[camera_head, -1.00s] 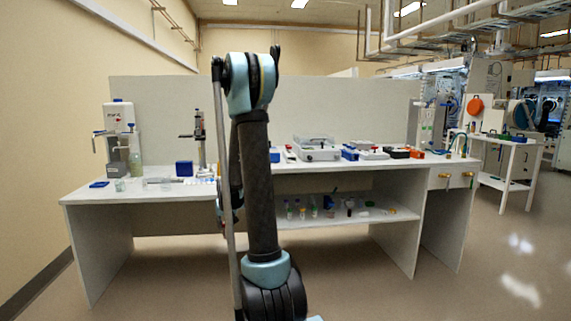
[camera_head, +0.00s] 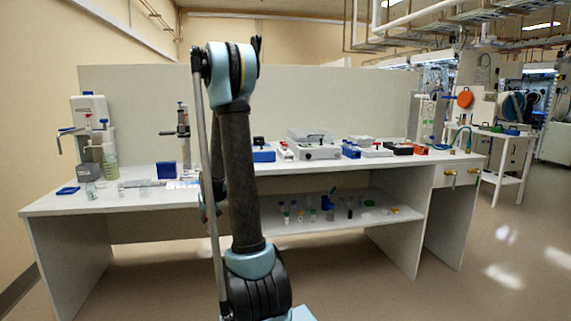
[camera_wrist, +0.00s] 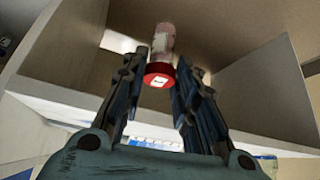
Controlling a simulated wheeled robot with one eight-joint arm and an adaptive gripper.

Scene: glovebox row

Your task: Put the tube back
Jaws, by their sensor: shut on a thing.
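The tube (camera_wrist: 162,45) shows in the wrist view as a clear body with a pale label and a red cap (camera_wrist: 159,73). My gripper (camera_wrist: 160,80) is shut on it, with a finger on each side of the cap. The tube's body points away from the camera. In the head view my own arm hides the gripper and the tube. A low white and blue piece (camera_head: 182,184) lies on the bench just left of my arm; I cannot tell whether it is a rack.
The long white bench (camera_head: 120,202) carries a blue block (camera_head: 166,171), a bottle (camera_head: 109,158), a balance-like device (camera_head: 313,148) and several small boxes. Several small vials (camera_head: 311,213) stand on the lower shelf (camera_head: 345,224). Open floor lies at the right.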

